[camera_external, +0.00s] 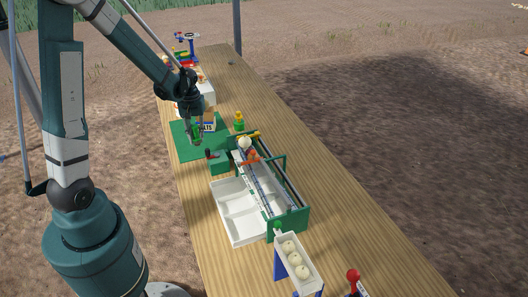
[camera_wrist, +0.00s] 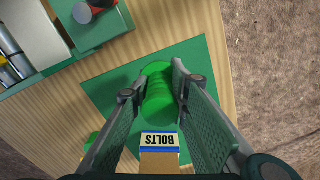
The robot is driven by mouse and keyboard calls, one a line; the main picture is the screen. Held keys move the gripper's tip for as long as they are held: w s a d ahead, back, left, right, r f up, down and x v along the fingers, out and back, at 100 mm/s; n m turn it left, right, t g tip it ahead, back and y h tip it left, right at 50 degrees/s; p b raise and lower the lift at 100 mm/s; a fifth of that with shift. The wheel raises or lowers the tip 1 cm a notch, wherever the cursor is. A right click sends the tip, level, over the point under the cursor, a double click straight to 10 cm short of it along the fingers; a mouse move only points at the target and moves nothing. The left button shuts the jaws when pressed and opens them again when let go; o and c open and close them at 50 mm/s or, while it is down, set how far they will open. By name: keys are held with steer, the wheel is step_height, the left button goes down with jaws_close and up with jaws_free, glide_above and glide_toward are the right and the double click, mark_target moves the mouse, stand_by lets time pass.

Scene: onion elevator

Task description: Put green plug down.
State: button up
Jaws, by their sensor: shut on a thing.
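The green plug (camera_wrist: 158,92) is a bright green cylinder between the fingers of my gripper (camera_wrist: 152,88) in the wrist view. My gripper is shut on it. In the external view my gripper (camera_external: 195,138) is over the green mat (camera_external: 186,152), with the plug partly hidden between the fingers. The mat also shows in the wrist view (camera_wrist: 205,62), under and around the plug. I cannot tell whether the plug touches the mat.
The onion elevator (camera_external: 290,222) with a white divided tray (camera_external: 227,210) is nearer the camera. A green and yellow object (camera_external: 239,121) stands right of the mat. Bare wooden table (camera_external: 335,225) lies to the right.

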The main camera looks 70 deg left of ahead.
mark_target(195, 125)
steer(key=shift+f, duration=1.45)
steer(key=shift+f, duration=0.15)
steer(key=shift+f+b, duration=0.45)
steer(key=shift+f, duration=1.5)
steer(key=shift+f, duration=0.2)
steer(key=o, duration=0.9)
steer(key=shift+r, duration=0.25)
steer(key=shift+r+p, duration=0.8)
steer(key=shift+r, duration=5.2)
